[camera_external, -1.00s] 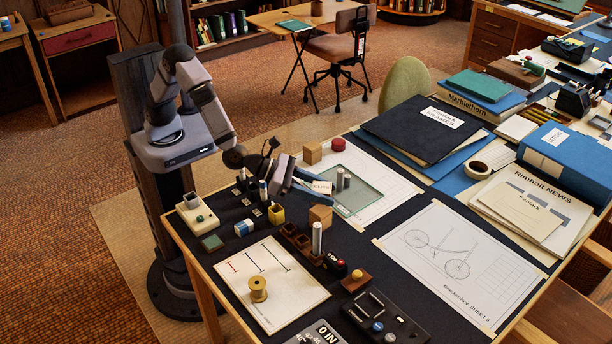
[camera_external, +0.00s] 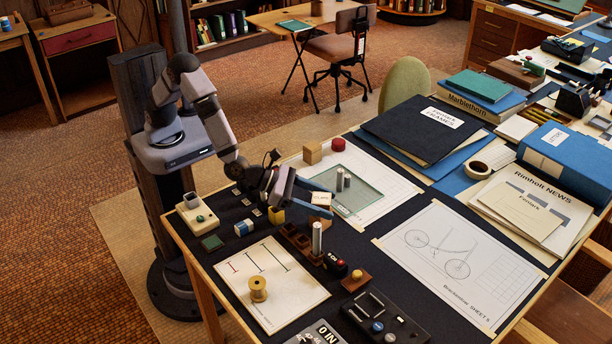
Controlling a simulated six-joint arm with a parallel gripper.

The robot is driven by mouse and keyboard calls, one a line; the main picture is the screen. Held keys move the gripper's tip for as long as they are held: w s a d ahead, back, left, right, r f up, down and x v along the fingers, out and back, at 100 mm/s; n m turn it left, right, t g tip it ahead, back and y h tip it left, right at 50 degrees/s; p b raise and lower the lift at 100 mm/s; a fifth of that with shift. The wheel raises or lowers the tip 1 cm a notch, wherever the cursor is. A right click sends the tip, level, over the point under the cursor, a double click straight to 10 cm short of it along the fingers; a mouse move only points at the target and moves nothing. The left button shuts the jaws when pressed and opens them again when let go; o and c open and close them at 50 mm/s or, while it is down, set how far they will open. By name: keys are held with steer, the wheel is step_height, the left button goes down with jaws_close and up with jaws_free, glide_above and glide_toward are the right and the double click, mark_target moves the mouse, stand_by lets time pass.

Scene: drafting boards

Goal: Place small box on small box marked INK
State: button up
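My gripper (camera_external: 322,199), with blue fingers, is over the far-left part of the dark drafting table. It appears shut on a small cream box (camera_external: 321,198) with a label too small to read. A small tan box (camera_external: 320,213) is just below the held box in the picture and partly hidden by the fingers; I cannot tell whether they touch. Another small tan box (camera_external: 312,152) stands apart at the far edge. No INK marking is legible on either tan box.
A glass plate (camera_external: 365,190) with small metal cylinders lies right of my gripper. A drawing sheet (camera_external: 455,262) lies flat to the right.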

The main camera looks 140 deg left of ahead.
steer(key=shift+r, duration=0.1)
steer(key=shift+r, duration=0.1)
steer(key=v, duration=1.2)
stand_by(0.4)
steer(key=shift+s+a+r, duration=0.15)
steer(key=shift+r, duration=0.1)
steer(key=s+r+n+g+h+p, duration=0.1)
steer(key=s+r+n+g+p, duration=0.35)
steer(key=s+n+p, duration=0.35)
steer(key=s+r+n+g+h+p, duration=0.1)
steer(key=s+r+n+g+p, duration=0.2)
steer(key=s+r+n+p, duration=0.5)
steer(key=s+d+r+n+g+h+p, duration=0.2)
steer(key=s+d+r+n+h+p, duration=0.5)
steer(key=p, duration=0.9)
steer(key=s+d+r+n, duration=0.2)
steer(key=s+d+n, duration=0.2)
steer(key=d, duration=0.2)
steer(key=shift+d+r+h, duration=0.2)
steer(key=shift+d+h, duration=0.1)
steer(key=shift+d, duration=0.05)
